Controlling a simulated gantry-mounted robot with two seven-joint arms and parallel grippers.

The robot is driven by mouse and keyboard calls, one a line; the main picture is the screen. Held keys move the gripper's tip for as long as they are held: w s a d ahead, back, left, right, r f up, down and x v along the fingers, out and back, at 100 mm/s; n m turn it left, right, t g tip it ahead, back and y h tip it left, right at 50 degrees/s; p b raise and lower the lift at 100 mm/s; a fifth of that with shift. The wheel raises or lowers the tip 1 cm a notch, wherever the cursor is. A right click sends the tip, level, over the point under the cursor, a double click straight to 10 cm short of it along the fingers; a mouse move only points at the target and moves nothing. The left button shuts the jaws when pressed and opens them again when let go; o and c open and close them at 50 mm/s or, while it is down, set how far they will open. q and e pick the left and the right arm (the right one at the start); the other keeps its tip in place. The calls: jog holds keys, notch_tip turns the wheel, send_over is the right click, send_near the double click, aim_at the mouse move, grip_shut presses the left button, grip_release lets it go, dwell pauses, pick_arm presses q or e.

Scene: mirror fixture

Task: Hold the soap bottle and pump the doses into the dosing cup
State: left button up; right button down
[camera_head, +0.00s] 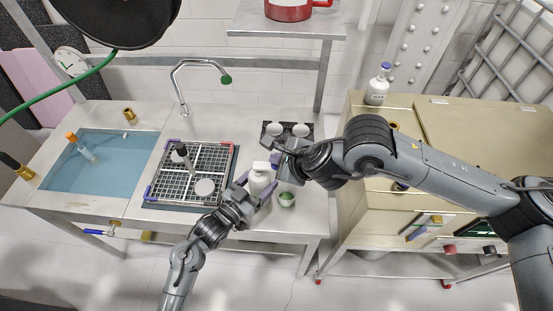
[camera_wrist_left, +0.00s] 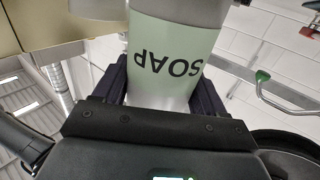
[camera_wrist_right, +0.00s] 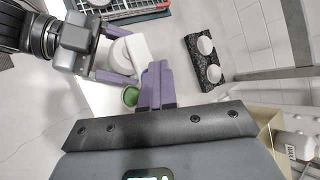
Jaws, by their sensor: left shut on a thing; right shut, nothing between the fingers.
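The white soap bottle (camera_head: 260,180) stands at the front right of the steel counter. My left gripper (camera_head: 256,192) is shut around its body, and the left wrist view shows the SOAP label upside down on the pale bottle (camera_wrist_left: 168,65) between the fingers. The dosing cup (camera_head: 286,199), with green inside, is just right of the bottle; it also shows in the right wrist view (camera_wrist_right: 131,96). My right gripper (camera_head: 276,161) is shut and empty, close beside the pump head (camera_head: 262,166). Contact with the pump cannot be told.
A wire rack (camera_head: 207,160) with a dark-topped bottle and a white disc is left of the soap. A black tray (camera_head: 298,130) with two white round pieces lies behind. A blue sink (camera_head: 70,170) is farther left. A shelf post and a beige cabinet (camera_head: 360,190) are on the right.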

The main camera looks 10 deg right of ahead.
jog(key=shift+f, duration=0.1)
jog(key=shift+r, duration=1.4)
jog(key=shift+r, duration=2.5)
notch_tip(320, 180, up, 4)
jog(key=shift+f, duration=0.1)
dwell(0.4)
jog(key=shift+f, duration=4.35)
